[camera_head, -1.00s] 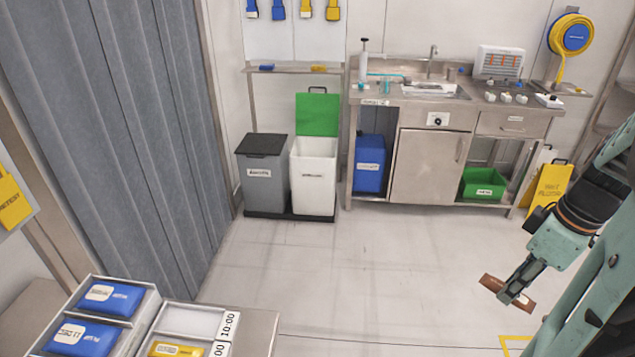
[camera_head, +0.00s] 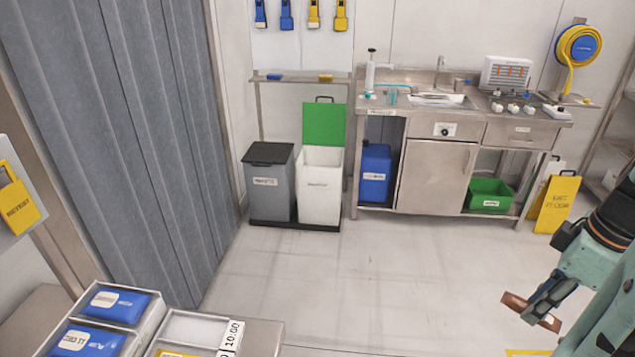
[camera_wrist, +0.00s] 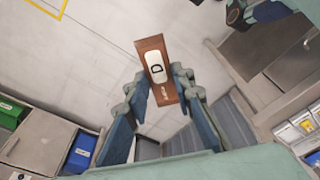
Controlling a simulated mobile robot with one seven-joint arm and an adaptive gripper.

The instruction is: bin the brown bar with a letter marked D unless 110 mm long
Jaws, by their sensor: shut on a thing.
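My gripper (camera_head: 546,309) is at the lower right of the head view, shut on a brown bar (camera_head: 517,302) and holding it above the floor. In the wrist view the brown bar (camera_wrist: 152,52) lies between the two fingers (camera_wrist: 162,88), with a white label bearing a black D. Small print shows near its lower end, too small to read. The white bin (camera_head: 320,190) stands by the back wall with its green lid (camera_head: 324,124) up. The grey bin (camera_head: 267,185) beside it has its dark lid shut.
A steel sink counter (camera_head: 437,172) stands right of the bins, with a blue container (camera_head: 375,175) and a green crate (camera_head: 489,194) beneath. A yellow floor sign (camera_head: 557,203) stands at right. Trays with blue packs (camera_head: 115,303) are at lower left. The middle floor is clear.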

